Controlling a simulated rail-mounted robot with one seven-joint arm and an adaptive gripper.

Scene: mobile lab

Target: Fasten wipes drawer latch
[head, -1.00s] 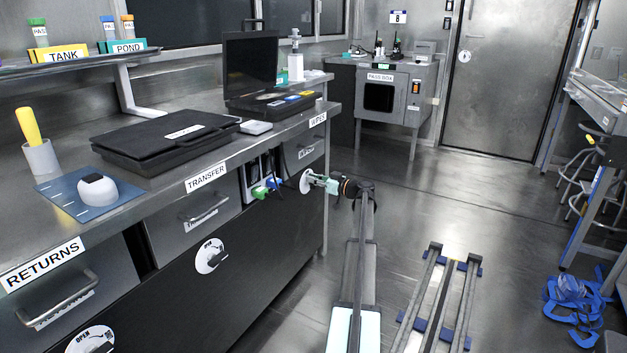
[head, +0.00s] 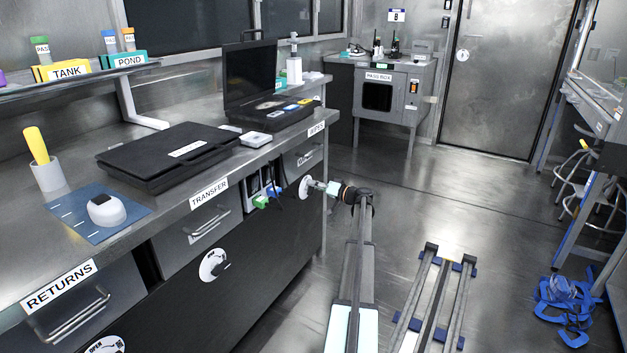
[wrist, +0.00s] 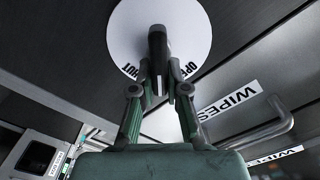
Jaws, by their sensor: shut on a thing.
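The wipes drawer latch is a white round dial (wrist: 124,32) with a black turning handle (wrist: 157,42). The dial also shows in the head view (head: 305,187), on the bench front below the wipes drawer (head: 303,154). My gripper (wrist: 161,75) is shut on the black handle, one finger on each side. In the wrist view the handle lies nearly upright, with "OPEN" at the dial's right and another word, partly hidden, at its lower left. The wipes drawer's handle (wrist: 270,125) and "WIPES" label (wrist: 228,101) show to the right. The drawer looks closed.
The transfer drawer (head: 197,225) and its own dial (head: 214,265) are left of my gripper. Green and blue items (head: 262,200) sit in a gap beside the dial. A metal rail frame (head: 432,295) lies on the floor to the right.

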